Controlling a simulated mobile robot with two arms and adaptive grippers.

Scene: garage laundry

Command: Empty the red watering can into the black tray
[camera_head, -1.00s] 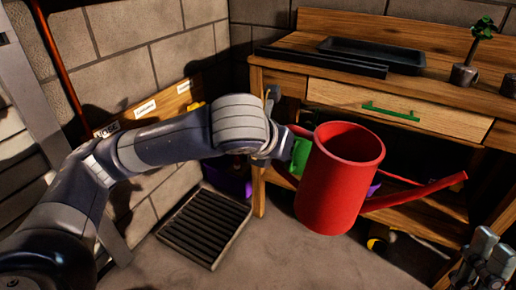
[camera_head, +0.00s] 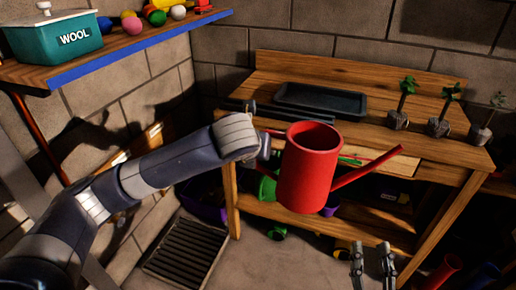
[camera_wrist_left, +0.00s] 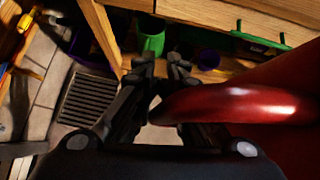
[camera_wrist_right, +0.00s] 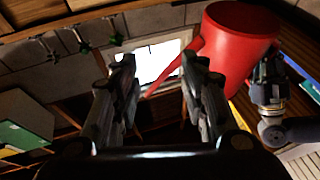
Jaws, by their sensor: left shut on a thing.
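The red watering can (camera_head: 307,172) hangs upright in the air in front of the wooden bench, its spout pointing right. My left gripper (camera_wrist_left: 158,66) is shut on its handle (camera_wrist_left: 235,105); in the head view the can hides the fingers. The can also shows in the right wrist view (camera_wrist_right: 238,48). The black tray (camera_head: 322,99) lies on the bench top, behind and above the can in the picture. My right gripper (camera_head: 372,256) is low at the bottom right of the head view, open and empty, its fingers apart in the right wrist view (camera_wrist_right: 155,75).
Several small potted plants (camera_head: 397,120) stand on the bench right of the tray. A shelf (camera_head: 130,42) at upper left holds a teal wool box (camera_head: 55,40) and coloured balls. A floor grate (camera_head: 187,250) lies left of the bench. Pots and tools fill its lower shelf.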

